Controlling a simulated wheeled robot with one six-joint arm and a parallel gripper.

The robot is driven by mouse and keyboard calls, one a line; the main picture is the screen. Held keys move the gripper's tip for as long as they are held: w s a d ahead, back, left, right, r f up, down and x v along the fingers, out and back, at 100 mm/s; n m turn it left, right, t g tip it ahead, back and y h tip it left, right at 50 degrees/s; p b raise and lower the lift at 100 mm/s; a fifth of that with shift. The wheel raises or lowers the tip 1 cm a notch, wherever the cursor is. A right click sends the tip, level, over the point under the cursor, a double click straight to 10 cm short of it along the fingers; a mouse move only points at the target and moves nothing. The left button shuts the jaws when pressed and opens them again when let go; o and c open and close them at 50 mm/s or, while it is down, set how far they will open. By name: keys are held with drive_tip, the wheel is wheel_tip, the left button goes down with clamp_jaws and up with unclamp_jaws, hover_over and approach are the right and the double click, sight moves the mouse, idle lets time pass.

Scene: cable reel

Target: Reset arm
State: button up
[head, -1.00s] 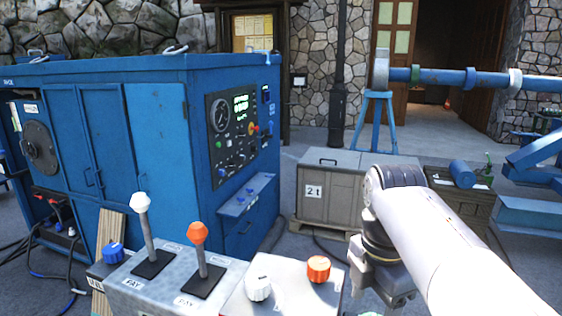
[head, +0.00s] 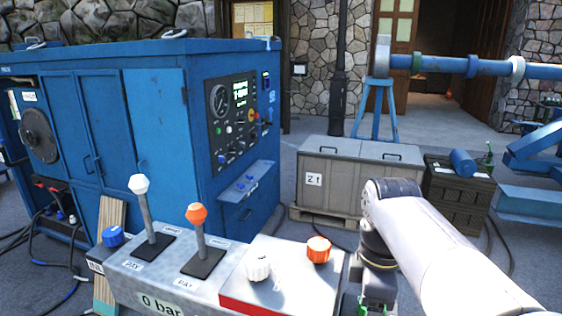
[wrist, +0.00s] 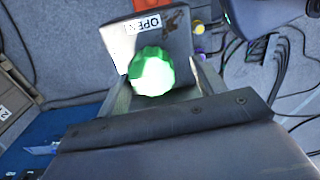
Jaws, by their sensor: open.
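My arm comes in from the lower right in the head view. My gripper (head: 374,294) is at its lower end, right of the control console, and mostly cut off by the bottom edge. It is open, and I see nothing held in it. Dark bolted metal fills the lower part of that view. I cannot tell whether the gripper touches the knob.
The console (head: 145,280) has a white lever (head: 146,210), an orange lever (head: 199,232), and white (head: 257,265) and orange (head: 318,250) knobs. A blue machine cabinet (head: 155,130) stands left. A grey crate (head: 345,180) and dark crate (head: 460,195) stand behind the arm.

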drive_tip(key=m+b, duration=0.2)
drive_tip(key=m, duration=0.3)
drive_tip(key=shift+f+m, duration=0.1)
drive_tip(key=shift+m, duration=0.2)
drive_tip(key=m+b, duration=0.2)
drive_tip(key=m, duration=0.3)
drive_tip(key=shift+m+b, duration=0.3)
drive_tip(key=shift+m, duration=0.1)
drive_tip(key=shift+r, duration=0.9)
drive_tip(key=shift+d, duration=0.1)
